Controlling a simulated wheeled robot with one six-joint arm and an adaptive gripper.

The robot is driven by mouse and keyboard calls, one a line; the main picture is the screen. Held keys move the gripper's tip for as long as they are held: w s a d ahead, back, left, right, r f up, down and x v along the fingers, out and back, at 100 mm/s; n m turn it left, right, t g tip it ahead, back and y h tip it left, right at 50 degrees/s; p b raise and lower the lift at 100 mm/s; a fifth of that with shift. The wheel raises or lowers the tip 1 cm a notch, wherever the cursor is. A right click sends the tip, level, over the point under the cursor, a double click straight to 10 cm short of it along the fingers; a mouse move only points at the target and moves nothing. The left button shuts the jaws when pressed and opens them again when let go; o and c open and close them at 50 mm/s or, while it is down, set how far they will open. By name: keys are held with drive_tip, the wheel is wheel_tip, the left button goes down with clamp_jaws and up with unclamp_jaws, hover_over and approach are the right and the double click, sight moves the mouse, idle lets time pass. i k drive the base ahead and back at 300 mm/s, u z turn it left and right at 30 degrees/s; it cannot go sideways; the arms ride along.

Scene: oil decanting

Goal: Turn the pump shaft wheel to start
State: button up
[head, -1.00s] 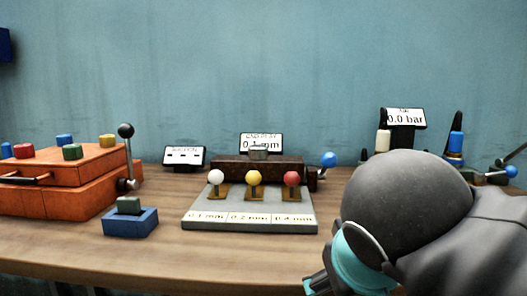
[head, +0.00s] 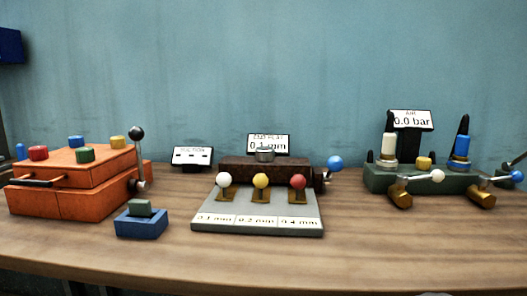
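No pump shaft wheel can be made out in the head view. My gripper is out of view, so whether it is open or shut does not show. A dark green block (head: 383,181) stands at the right of the bench, with a white cylinder (head: 389,147), a blue cylinder (head: 461,146) and brass valves with a white-knobbed lever (head: 437,176) and a blue-knobbed lever (head: 517,176). A sign behind it (head: 411,120) reads 0.0 bar.
An orange box (head: 62,200) with coloured knobs and a black-ball lever (head: 137,133) stands left. A blue block (head: 141,225) is beside it. A grey plate (head: 257,224) with white, yellow and red knobs sits mid-bench before a dark brown block (head: 240,170). The front bench is clear.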

sight(262, 154)
drive_tip(key=u, duration=0.85)
drive_tip(key=k, duration=1.1)
drive_tip(key=u, duration=0.05)
drive_tip(key=i, duration=0.65)
drive_tip(key=z, duration=0.35)
